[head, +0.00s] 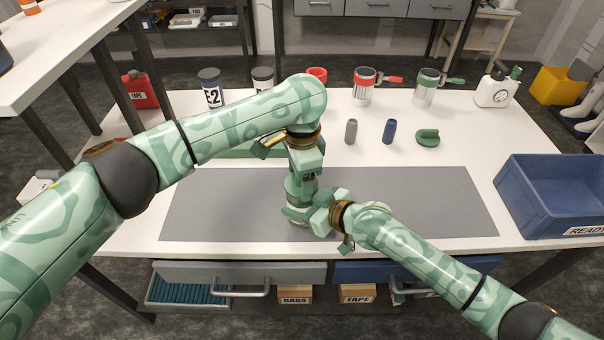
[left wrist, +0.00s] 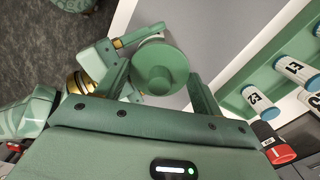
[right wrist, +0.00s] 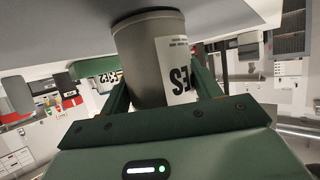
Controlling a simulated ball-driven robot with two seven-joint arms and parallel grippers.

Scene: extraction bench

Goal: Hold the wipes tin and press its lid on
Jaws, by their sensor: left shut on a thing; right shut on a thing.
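The wipes tin is a grey cylinder with a white label in the right wrist view (right wrist: 143,62), its dark base at the grey mat (right wrist: 60,35). My right gripper (right wrist: 161,88) is shut on the tin's sides; it also shows in the head view (head: 318,214). The lid is a round green disc with a knob in the left wrist view (left wrist: 160,68). My left gripper (left wrist: 157,80) is shut on it from above; it also shows in the head view (head: 300,195). The grippers mostly hide tin and lid in the head view. I cannot tell whether the lid is seated.
A blue READY crate (head: 545,195) stands at the right. A grey cylinder (head: 351,131), a blue cylinder (head: 389,131) and a green object (head: 428,137) stand behind the mat. Several containers line the back edge, including a white jug (head: 495,92). The mat is clear on both sides.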

